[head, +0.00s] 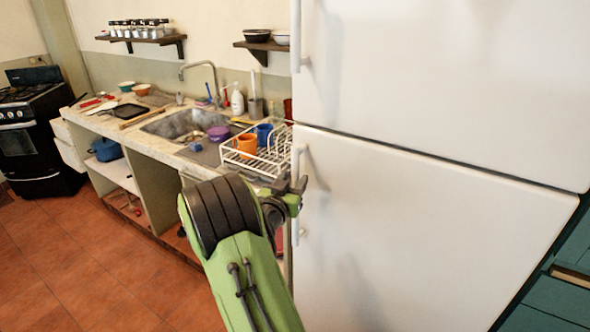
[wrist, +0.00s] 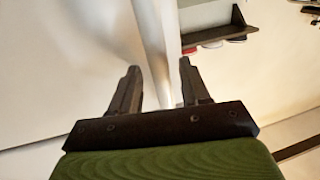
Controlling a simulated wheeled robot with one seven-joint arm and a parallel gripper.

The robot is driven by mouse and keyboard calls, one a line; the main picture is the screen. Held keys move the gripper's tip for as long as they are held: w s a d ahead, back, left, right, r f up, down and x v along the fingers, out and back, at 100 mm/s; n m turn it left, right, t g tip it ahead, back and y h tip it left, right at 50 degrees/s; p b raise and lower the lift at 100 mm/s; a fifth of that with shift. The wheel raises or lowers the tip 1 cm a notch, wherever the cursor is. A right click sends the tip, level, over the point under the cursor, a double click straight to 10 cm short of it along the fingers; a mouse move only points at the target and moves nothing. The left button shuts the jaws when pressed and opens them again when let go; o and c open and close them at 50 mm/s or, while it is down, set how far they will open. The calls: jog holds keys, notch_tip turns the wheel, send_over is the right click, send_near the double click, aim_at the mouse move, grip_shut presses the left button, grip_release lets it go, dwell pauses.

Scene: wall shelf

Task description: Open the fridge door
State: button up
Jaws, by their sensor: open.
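The white fridge has an upper door (head: 440,80) and a larger lower door (head: 420,235), both shut. The lower door's white vertical handle (head: 297,165) is on its left edge, and the upper handle (head: 298,40) is above it. My gripper (head: 299,186) is at the lower handle, partly hidden by my green arm. In the wrist view my gripper (wrist: 160,80) is open, with one dark finger on each side of a white handle bar (wrist: 155,45). I cannot tell whether either finger touches the bar.
Left of the fridge is a counter with a sink (head: 185,123) and a white dish rack (head: 255,155) holding orange and blue cups. A black stove (head: 38,135) stands at the far left. The tiled floor (head: 110,270) at the left is clear. Teal cabinets (head: 560,295) adjoin the right.

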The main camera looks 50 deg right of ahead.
jog(key=shift+x, duration=1.15)
grip_shut()
